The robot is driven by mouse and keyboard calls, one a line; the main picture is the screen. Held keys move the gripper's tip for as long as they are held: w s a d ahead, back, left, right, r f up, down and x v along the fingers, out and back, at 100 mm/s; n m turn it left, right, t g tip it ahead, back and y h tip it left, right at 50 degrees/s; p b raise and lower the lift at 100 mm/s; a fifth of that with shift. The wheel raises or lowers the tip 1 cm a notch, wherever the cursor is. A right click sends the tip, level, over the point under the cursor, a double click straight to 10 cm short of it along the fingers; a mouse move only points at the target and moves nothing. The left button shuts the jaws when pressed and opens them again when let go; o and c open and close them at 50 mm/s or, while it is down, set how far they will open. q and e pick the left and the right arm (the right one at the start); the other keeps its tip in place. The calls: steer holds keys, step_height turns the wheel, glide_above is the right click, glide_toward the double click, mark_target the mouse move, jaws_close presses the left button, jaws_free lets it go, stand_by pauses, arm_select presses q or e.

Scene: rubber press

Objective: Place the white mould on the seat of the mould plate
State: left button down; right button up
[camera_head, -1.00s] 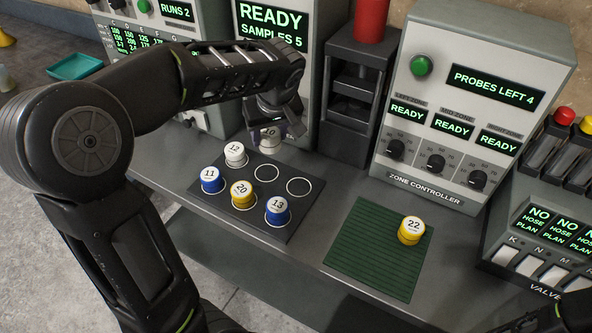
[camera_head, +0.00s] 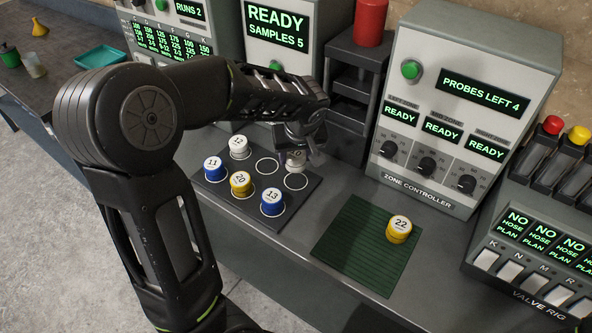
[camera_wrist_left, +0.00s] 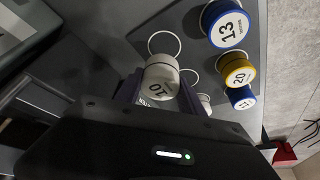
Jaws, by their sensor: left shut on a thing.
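A white mould marked 10 (camera_head: 296,163) is held upright in my left gripper (camera_head: 296,153), which is shut on it. It also shows between the fingers in the left wrist view (camera_wrist_left: 160,80). It is behind the right-hand empty ring of the dark mould plate (camera_head: 228,202), apparently just above the surface; the exact gap is unclear. Two ring-marked seats are empty: the middle-back one (camera_head: 266,167) and the right one (camera_head: 295,181). Another white mould, marked 12 (camera_head: 239,147), stands at the plate's back left. My right gripper is not in view.
Blue moulds 11 (camera_head: 213,169) and 13 (camera_head: 272,202) and yellow mould 20 (camera_head: 240,184) stand on the plate. Yellow mould 22 (camera_head: 399,230) stands on a green ribbed mat (camera_head: 350,245). A black rack (camera_head: 350,95) and the zone controller (camera_head: 450,110) rise behind.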

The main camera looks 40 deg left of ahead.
mark_target(296, 181)
arm_select(q)
steer(key=shift+f, duration=0.85)
steer(key=shift+f+p, duration=0.3)
steer(key=shift+f, duration=1.6)
steer(key=shift+f+b, duration=0.2)
steer(key=shift+b, duration=0.1)
steer(key=c, duration=0.7)
jaws_free()
steer(key=shift+r, duration=0.1)
steer(key=shift+r+p, duration=0.25)
steer(key=shift+p, duration=0.15)
steer(key=b+v, duration=0.1)
steer(key=v, duration=1.1)
steer(key=shift+f+b, duration=0.1)
steer(key=shift+b, duration=0.2)
